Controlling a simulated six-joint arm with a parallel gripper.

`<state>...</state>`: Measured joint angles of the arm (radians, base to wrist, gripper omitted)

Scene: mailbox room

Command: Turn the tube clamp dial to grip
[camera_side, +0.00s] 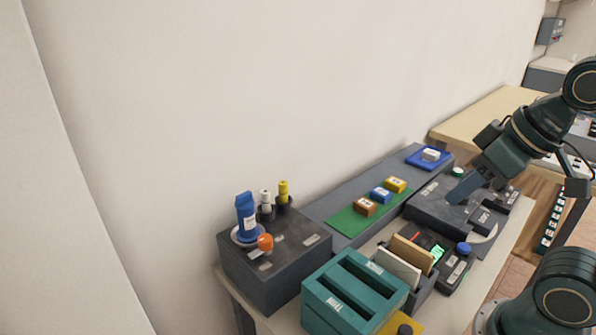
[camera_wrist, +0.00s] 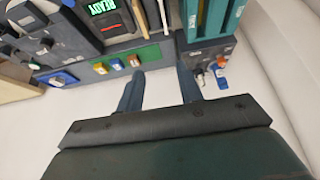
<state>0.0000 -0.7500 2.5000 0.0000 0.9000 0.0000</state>
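A dark grey box (camera_side: 272,262) stands at the near left end of the bench in the side view. On its top are a blue capped tube (camera_side: 246,215) standing in a round light holder and an orange knob (camera_side: 265,242), which looks like the dial; its setting is too small to read. In the wrist view the same box (camera_wrist: 206,53) is at the upper right, with the blue tube (camera_wrist: 221,78) and the orange knob (camera_wrist: 222,62). My gripper (camera_side: 462,192) is far to the right of the box, above another dark unit. In the wrist view my gripper (camera_wrist: 157,88) has its fingers apart and empty.
White and yellow capped tubes stand behind the knob. A teal two-slot box (camera_side: 318,305) stands close beside the dark box. A green strip (camera_side: 349,223) bears several coloured blocks. A lit READY display (camera_wrist: 103,8) and upright cards lie between my gripper and the teal box.

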